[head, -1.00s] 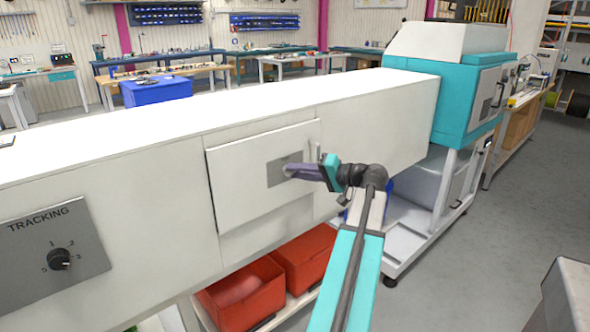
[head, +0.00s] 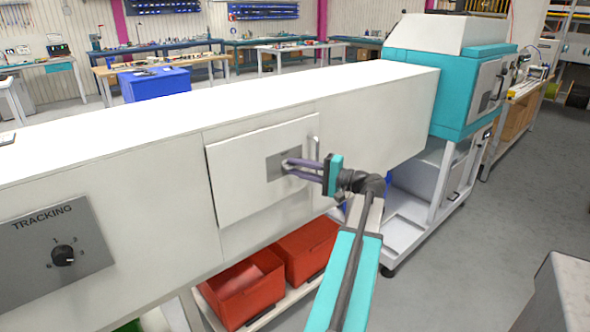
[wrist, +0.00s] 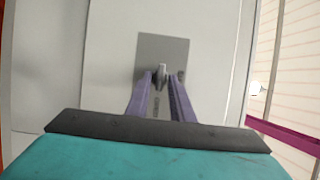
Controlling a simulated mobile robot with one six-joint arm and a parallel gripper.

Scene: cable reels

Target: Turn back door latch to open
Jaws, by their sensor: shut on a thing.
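The door (head: 240,175) is a flat white panel on the front of the long white cabinet, standing slightly proud of it. Its latch sits on a square grey plate (head: 275,163) near the door's right side. In the wrist view, the latch (wrist: 162,70) is a small silver lever in front of the grey plate (wrist: 170,46). My gripper (head: 287,165) reaches the plate from the right. Its two purple fingers, also seen in the wrist view (wrist: 162,82), are shut on the latch. The fingertips partly hide the latch in the head view.
A grey TRACKING panel with a dial (head: 63,255) is at left. Red bins (head: 245,290) sit below the cabinet. Open floor (head: 470,240) lies to the right.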

